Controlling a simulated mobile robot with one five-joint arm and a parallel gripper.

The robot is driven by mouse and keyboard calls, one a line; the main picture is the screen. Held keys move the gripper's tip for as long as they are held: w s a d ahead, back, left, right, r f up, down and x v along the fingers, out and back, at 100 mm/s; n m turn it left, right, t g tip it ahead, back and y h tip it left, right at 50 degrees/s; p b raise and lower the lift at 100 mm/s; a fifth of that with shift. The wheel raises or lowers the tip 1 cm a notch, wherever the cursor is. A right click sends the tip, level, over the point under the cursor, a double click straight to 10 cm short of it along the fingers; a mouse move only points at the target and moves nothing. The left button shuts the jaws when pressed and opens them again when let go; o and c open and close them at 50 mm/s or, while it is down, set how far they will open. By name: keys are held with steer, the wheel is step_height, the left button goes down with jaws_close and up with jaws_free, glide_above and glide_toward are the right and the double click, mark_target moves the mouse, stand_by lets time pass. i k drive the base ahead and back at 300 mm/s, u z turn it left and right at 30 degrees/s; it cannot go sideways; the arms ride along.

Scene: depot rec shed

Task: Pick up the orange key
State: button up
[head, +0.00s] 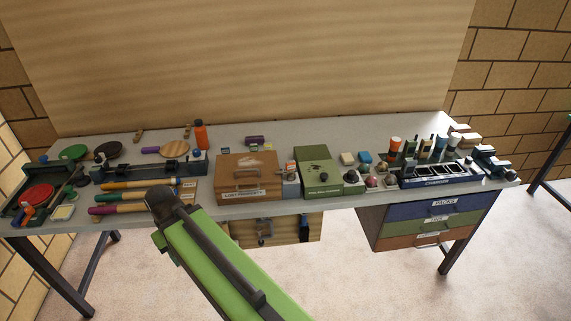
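I cannot make out an orange key for certain. A small orange item (28,211) lies in the green tray (40,221) at the table's left end, beside something blue; it is too small to tell what it is. Small items hang on a wooden board (303,229) under the front of the table, also too small to name. My green and black arm reaches up from the bottom of the head view to a dark rounded end in front of the table. No gripper fingers show.
The long grey table (228,139) is crowded along its front. A wooden lost property box (249,172) and a green box (318,168) stand mid-table. An orange bottle (200,135) stands behind. Coloured drawers (427,226) hang at right. The back strip is mostly clear.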

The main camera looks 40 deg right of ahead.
mark_target(290, 165)
steer(key=i, duration=0.85)
